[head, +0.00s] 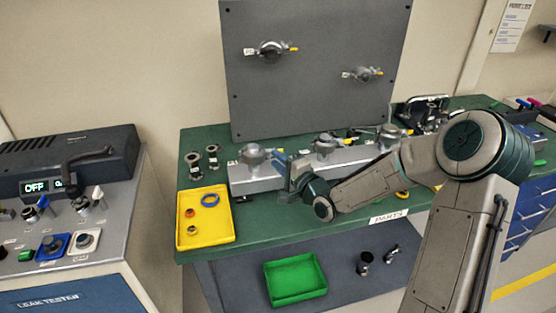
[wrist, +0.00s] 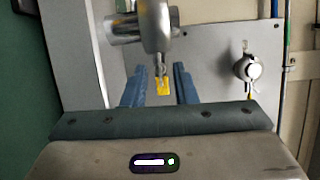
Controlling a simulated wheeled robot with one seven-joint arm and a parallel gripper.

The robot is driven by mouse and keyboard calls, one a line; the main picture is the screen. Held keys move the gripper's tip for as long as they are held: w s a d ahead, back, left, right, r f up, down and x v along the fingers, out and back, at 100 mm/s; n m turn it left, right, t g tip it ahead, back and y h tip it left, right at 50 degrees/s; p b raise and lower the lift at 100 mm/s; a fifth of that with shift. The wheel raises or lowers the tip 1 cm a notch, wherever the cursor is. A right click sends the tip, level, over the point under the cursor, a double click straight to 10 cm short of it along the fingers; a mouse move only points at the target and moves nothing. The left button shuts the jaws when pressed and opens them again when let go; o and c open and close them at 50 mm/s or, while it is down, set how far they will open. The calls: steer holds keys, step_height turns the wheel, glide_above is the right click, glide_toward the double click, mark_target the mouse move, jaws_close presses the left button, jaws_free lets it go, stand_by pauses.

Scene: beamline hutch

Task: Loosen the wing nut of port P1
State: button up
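The leftmost port (head: 254,156) on the silver manifold carries a round metal clamp, with a small white label at its left too small to read surely. My gripper (head: 284,163) is at the right side of this clamp. In the wrist view my gripper (wrist: 157,88) is open, its two blue fingers apart. The yellow wing nut (wrist: 163,87) hangs from the metal clamp (wrist: 154,28) between the fingers, with a visible gap on both sides. In the head view the fingers hide this wing nut.
Other clamped ports (head: 325,146) stand along the manifold to the right, and my arm crosses in front of them. A yellow tray (head: 221,237) with small rings lies front left. A grey panel (head: 318,105) with two clamps rises behind. A green tray (head: 297,290) lies on the lower shelf.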

steer(key=shift+w+a, duration=0.15)
steer(key=shift+w, duration=0.05)
jaws_close()
